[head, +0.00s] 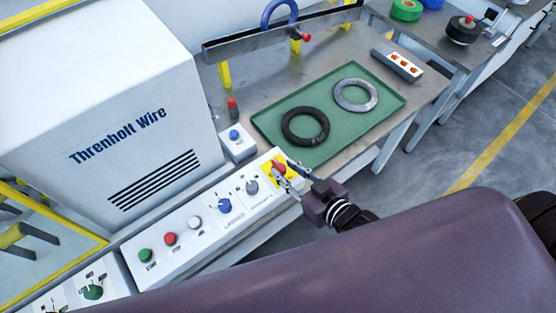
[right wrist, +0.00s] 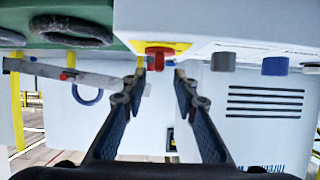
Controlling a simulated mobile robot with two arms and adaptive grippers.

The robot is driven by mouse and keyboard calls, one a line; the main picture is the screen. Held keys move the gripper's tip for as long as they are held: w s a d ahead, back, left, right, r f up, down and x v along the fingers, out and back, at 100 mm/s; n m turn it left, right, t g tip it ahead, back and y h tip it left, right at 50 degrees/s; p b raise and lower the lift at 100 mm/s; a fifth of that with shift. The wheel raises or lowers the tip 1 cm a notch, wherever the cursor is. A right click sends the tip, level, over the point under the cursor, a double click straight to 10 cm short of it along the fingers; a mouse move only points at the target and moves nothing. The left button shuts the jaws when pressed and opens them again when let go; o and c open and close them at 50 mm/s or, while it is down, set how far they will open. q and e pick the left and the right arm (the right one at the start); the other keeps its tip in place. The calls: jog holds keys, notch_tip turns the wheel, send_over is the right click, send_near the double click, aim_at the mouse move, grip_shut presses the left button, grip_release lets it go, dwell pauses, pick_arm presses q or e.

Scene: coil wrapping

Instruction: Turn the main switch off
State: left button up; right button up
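A red knob on a yellow plate (head: 279,167), which looks like the main switch, sits at the right end of the white control panel (head: 180,262). In the right wrist view the red knob (right wrist: 156,56) is at the top centre, seen upside down. My right gripper (head: 286,176) is at the knob in the head view. In the right wrist view my right gripper (right wrist: 161,70) has its fingers apart, with the knob between or just beyond the tips. I cannot tell whether they touch it. My left gripper is not in view.
Beside the knob are a grey knob (head: 252,187), a blue knob (head: 224,206) and white, red and green buttons. A blue button box (head: 238,140) stands behind. The white machine (head: 130,90) rises at left.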

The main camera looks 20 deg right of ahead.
aim_at(278, 164)
jog(key=shift+x, duration=2.4)
jog(key=shift+c, duration=0.7)
grip_shut()
